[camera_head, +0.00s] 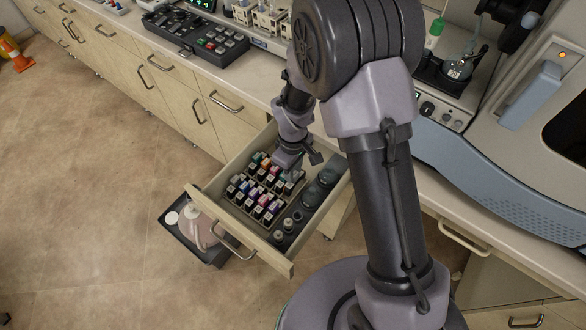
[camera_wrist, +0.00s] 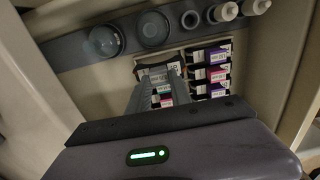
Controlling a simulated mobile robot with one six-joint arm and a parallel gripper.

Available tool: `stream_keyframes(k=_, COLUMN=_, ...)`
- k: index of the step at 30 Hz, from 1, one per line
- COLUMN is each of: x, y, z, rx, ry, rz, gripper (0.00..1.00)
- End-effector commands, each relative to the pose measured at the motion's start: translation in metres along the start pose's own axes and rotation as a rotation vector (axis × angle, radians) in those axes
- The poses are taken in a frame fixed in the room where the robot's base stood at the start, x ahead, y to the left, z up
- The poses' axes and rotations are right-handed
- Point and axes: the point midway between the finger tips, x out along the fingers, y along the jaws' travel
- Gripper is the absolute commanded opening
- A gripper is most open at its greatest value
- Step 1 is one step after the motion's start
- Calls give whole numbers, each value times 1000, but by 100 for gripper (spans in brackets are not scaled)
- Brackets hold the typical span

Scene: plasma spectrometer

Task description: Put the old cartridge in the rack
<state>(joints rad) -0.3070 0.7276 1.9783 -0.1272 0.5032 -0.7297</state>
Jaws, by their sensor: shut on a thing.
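An open drawer (camera_head: 200,190) holds a rack of several small cartridges (camera_head: 262,192) with coloured tops. My gripper (camera_head: 292,168) is low over the drawer, at the rack's back right corner. In the wrist view its two grey fingers (camera_wrist: 163,92) reach down and are shut on a dark cartridge with a pale label (camera_wrist: 158,71). This cartridge is at the end of the rack, beside rows of cartridges with purple and pink labels (camera_wrist: 216,73). The fingers hide its lower part, so I cannot tell whether it is fully seated. In the head view the gripper hides it.
A grey strip in the drawer holds round dark lids (camera_head: 313,195) and small bottles (camera_head: 287,225), close to the rack's right side. The counter edge is just behind the drawer.

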Motion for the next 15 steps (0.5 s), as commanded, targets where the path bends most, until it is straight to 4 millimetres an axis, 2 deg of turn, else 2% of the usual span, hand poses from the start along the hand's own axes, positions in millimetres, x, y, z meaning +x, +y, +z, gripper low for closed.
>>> stream_keyframes(k=15, x=14, y=0, z=0, rx=0, ry=0, rz=0, gripper=0)
